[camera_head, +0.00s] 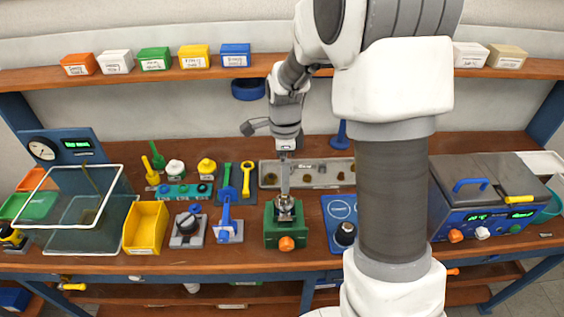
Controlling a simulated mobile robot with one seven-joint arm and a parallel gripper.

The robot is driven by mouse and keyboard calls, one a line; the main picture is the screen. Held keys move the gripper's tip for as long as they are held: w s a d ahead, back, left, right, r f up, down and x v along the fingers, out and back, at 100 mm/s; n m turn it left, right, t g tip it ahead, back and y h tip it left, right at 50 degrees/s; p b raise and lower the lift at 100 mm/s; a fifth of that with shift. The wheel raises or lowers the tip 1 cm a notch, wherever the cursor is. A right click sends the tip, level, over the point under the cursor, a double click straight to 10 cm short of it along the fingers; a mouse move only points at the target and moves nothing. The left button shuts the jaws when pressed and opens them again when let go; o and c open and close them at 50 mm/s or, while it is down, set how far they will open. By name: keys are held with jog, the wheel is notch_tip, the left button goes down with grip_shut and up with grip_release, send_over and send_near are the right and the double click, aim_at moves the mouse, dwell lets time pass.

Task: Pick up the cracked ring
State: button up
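My gripper (285,198) points down, with its tip at the top of a green fixture (285,236) that has an orange knob in front. A small metallic part shows at the fixture's top, around the fingertips. I cannot tell whether it is the cracked ring, nor whether the fingers touch it. The fingers are too small to tell open from shut. Small round parts sit in a grey tray (268,168) behind the gripper, partly hidden by my arm. No crack is visible on any ring at this size.
A yellow bin (146,228), a grey clamp fixture (188,228) and a blue-handled tool (226,214) stand left of the green fixture. A clear tank (85,222) is further left. A blue mat (338,208) and a blue-fronted machine (484,220) are right. My arm blocks part of the bench.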

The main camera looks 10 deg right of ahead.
aim_at(284, 200)
jog(key=shift+f+b, duration=3.65)
jog(key=shift+f, duration=1.35)
jog(key=c, duration=1.2)
jog(key=o, duration=1.2)
jog(key=shift+r, duration=0.25)
jog(key=c, duration=1.4)
jog(key=shift+c, duration=0.2)
